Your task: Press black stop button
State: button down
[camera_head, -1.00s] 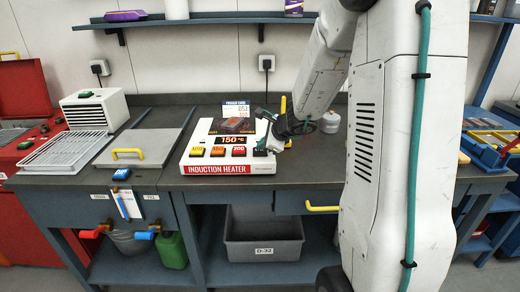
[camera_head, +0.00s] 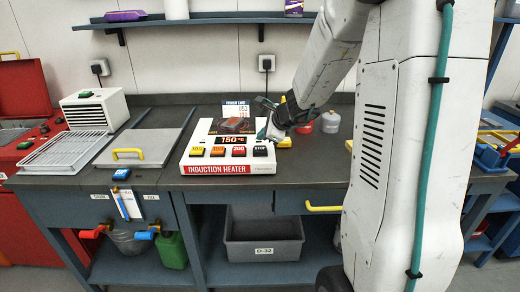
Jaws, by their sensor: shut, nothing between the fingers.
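The induction heater (camera_head: 217,168) is a white box with a red front label on the bench. Its sloped top has a row of buttons: yellow (camera_head: 197,151), orange (camera_head: 218,151), red (camera_head: 239,151) and the black stop button (camera_head: 260,151) at the right end. The stop button is in clear view. My gripper (camera_head: 264,134) is shut and empty. It appears just above and behind the stop button in the picture, apart from it.
A card (camera_head: 236,109) stands behind the heater. A metal plate with a yellow handle (camera_head: 128,152) and a wire rack (camera_head: 66,151) lie to the left.

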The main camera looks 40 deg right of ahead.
aim_at(262, 150)
jog(key=shift+r, duration=1.7)
jog(key=shift+a+n, duration=0.25)
jog(key=shift+n, duration=0.15)
jog(key=s+a+n+g+y, duration=0.3)
jog(key=s+a+n+g, duration=0.3)
jog(key=s+a+n, duration=0.85)
jog(key=s+a+r+n+g+h, duration=0.1)
jog(key=s+a+r+n+h, duration=0.1)
jog(key=s+n, duration=0.3)
jog(key=s+a+r+n+h, duration=0.2)
jog(key=s+n, duration=0.3)
jog(key=s, duration=0.9)
jog(key=shift+s+a+r+g, duration=0.15)
jog(key=shift+r+g, duration=0.25)
jog(key=shift+r, duration=0.2)
